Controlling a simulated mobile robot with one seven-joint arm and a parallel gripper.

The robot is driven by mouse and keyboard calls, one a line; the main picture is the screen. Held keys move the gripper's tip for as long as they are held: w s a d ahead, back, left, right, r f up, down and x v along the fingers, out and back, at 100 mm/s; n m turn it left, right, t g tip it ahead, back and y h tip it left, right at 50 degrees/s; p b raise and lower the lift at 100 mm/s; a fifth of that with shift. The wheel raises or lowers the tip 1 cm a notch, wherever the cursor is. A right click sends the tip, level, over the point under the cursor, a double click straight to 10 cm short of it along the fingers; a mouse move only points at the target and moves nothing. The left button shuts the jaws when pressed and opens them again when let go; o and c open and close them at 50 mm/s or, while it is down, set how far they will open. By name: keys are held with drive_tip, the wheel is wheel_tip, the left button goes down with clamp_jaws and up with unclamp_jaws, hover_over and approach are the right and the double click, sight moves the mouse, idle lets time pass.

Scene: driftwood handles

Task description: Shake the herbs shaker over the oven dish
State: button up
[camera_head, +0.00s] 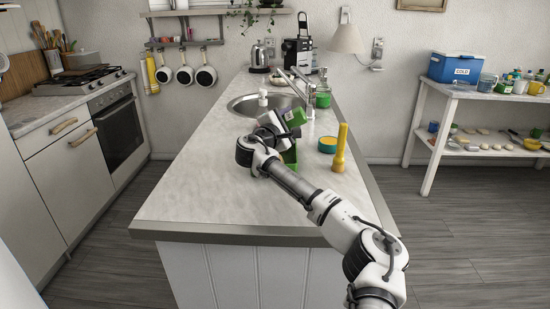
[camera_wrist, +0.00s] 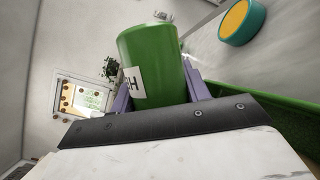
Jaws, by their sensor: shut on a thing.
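The herbs shaker is a green cylinder (camera_wrist: 153,60) with a white label reading "H". My gripper (camera_wrist: 158,90) is shut on it, with purple fingers on either side. In the head view the shaker (camera_head: 297,117) is tilted and held above the counter, at the end of my gripper (camera_head: 287,118). A green dish (camera_head: 291,157), likely the oven dish, sits below, mostly hidden by my arm. Its green wall (camera_wrist: 270,112) shows at the right of the wrist view. I cannot tell whether the shaker is directly over it.
A yellow-topped teal round container (camera_head: 328,144) and a yellow flashlight-like object (camera_head: 340,150) stand right of the dish. A sink (camera_head: 245,105) with a tap and a green jar (camera_head: 323,98) lie behind. The counter's front left (camera_head: 200,195) is clear.

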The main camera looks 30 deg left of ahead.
drive_tip(key=shift+r+p, duration=0.3)
drive_tip(key=shift+r, duration=0.35)
drive_tip(key=shift+f, duration=0.1)
drive_tip(key=shift+f+b, duration=0.5)
drive_tip(key=shift+f, duration=0.25)
